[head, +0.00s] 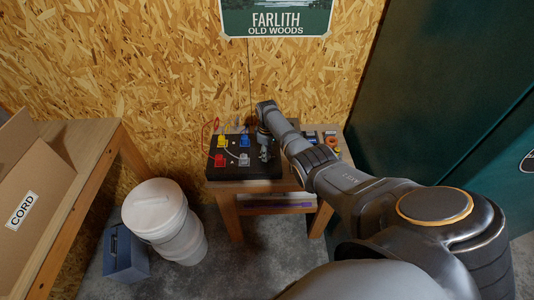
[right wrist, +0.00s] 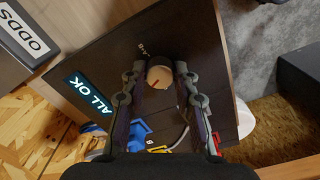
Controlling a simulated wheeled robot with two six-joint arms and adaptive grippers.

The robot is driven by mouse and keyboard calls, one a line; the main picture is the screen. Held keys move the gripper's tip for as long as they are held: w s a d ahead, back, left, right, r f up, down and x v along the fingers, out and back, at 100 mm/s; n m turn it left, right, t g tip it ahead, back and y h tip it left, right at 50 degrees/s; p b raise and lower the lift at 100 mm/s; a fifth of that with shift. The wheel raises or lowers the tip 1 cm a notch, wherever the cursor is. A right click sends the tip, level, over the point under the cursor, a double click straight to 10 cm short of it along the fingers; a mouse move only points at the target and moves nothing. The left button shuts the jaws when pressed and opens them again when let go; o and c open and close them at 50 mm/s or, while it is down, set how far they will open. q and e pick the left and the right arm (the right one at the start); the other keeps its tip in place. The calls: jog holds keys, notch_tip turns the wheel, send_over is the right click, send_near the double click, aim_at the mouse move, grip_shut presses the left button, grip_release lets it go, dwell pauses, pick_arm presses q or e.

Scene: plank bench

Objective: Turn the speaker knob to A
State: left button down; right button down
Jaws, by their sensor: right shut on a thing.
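The speaker knob (right wrist: 159,77) is round and cream, with a small reddish mark on its face. It stands on a dark panel (right wrist: 195,45), which also shows on the small bench in the head view (head: 232,176). My right gripper (right wrist: 160,72) is shut on the knob, one finger on each side, and it also shows over the panel's right part in the head view (head: 264,153). Small letters A and B are printed beside the knob. I cannot tell which letter the mark points to. The knob is hidden in the head view. My left gripper is not in view.
Yellow (head: 222,141), blue (head: 245,140), red (head: 220,160) and pale (head: 244,160) blocks with wires sit on the panel, left of my gripper. An orange ring (head: 331,141) lies to the right. A white bin (head: 158,208) and a CORD box (head: 35,185) are further left.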

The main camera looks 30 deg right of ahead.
jog(key=c, duration=1)
grip_release()
jog(key=shift+r, duration=0.1)
notch_tip(320, 180, up, 12)
jog(key=shift+f, duration=0.1)
